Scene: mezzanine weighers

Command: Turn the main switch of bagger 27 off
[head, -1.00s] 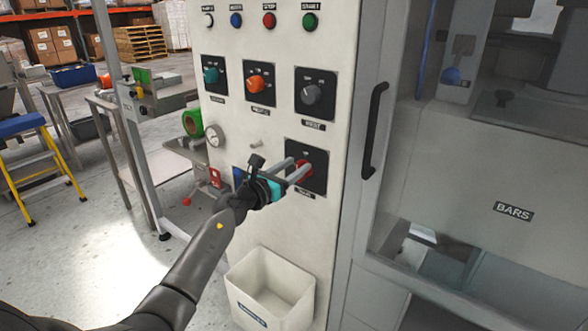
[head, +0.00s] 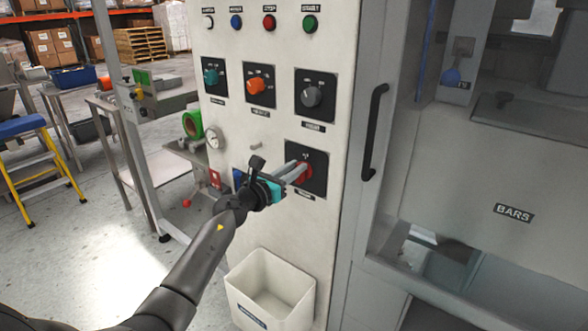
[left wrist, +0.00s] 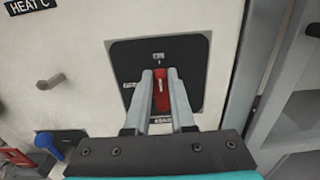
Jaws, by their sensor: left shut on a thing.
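The main switch is a red rotary knob (head: 304,170) on a black square plate (head: 318,172), low on the right of the white control panel. In the left wrist view the red knob (left wrist: 161,90) shows between the two fingers, with a pale mark on its face. My left gripper (head: 300,170) comes in from the left and is shut on the red knob. Its fingers also show in the left wrist view (left wrist: 160,82), one on each side of the knob. The labels on the plate are too small to read. My right gripper is not in view.
Above are teal (head: 211,77), orange (head: 256,86) and grey (head: 311,96) knobs and a row of buttons. A white bin (head: 268,290) hangs below. A black door handle (head: 374,131) is to the right.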

